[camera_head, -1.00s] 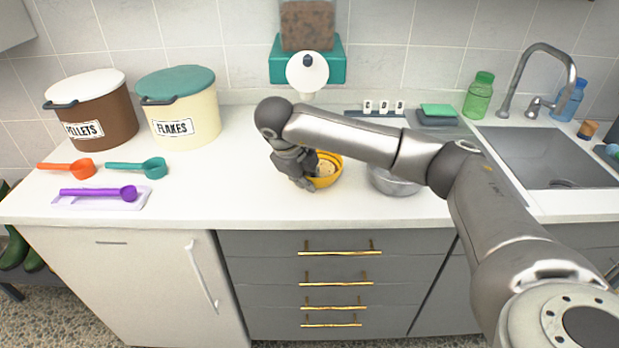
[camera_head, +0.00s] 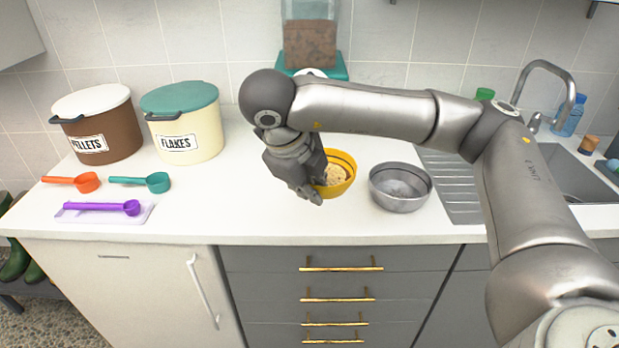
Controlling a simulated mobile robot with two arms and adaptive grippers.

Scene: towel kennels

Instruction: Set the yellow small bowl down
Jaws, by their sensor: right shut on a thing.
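The yellow small bowl (camera_head: 345,184) is in the middle of the head view, with pale food in it. My right gripper (camera_head: 316,194) is shut on its left side. The fingers and wrist hide the left part of the bowl. The bowl looks about upright, at or just above the white counter (camera_head: 250,215); I cannot tell whether its base touches. My left gripper is not in view.
A grey metal bowl (camera_head: 400,198) stands close to the right of the yellow bowl. Scoops, a brown pellets bin (camera_head: 97,130) and a cream flakes bin (camera_head: 188,135) are at the left. The sink (camera_head: 580,180) is at the right. The counter left of my gripper is clear.

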